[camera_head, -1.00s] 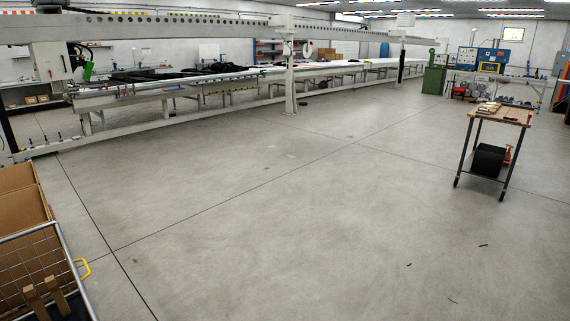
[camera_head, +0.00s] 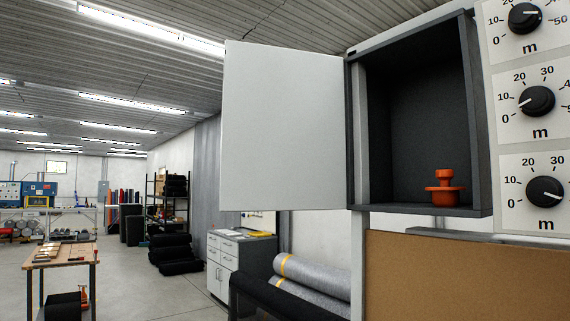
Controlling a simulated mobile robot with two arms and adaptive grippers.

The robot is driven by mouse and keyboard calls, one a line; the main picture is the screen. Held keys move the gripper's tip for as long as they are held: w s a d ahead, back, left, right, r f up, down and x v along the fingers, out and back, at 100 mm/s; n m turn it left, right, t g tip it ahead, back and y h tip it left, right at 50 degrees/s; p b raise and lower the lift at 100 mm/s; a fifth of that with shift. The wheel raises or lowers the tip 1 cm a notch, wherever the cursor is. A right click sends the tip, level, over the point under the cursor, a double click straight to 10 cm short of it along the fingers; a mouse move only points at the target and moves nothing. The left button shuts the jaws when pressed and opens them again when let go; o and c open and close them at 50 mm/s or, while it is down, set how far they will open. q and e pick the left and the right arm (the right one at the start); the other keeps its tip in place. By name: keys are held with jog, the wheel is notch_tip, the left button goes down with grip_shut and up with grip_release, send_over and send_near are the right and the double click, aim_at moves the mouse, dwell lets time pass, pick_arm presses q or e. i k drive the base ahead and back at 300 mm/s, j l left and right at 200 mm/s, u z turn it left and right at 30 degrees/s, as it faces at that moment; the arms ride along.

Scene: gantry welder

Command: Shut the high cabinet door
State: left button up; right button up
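The high cabinet (camera_head: 483,120) hangs at the upper right of the head view, a dark box with a light frame. Its white door (camera_head: 283,125) stands wide open, swung out to the left from the hinge side at the cabinet's left edge. An orange-red flanged object (camera_head: 445,188) stands on the cabinet floor inside. Neither of my grippers shows in the view.
Dial panels (camera_head: 537,100) are right of the cabinet, with a brown board (camera_head: 455,275) below.

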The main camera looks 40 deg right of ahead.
aim_at(283, 140)
jog(key=i+z, duration=0.2)
jog(key=i, duration=0.7)
jog(key=i+z, duration=0.25)
jog(key=i, duration=0.6)
jog(key=i+z, duration=0.3)
jog(key=z, duration=0.15)
jog(key=i+j+z, duration=0.15)
jog(key=z, duration=0.25)
jog(key=i+j+z, duration=0.25)
jog(key=z, duration=0.2)
jog(key=i+z, duration=0.1)
jog(key=z, duration=2.4)
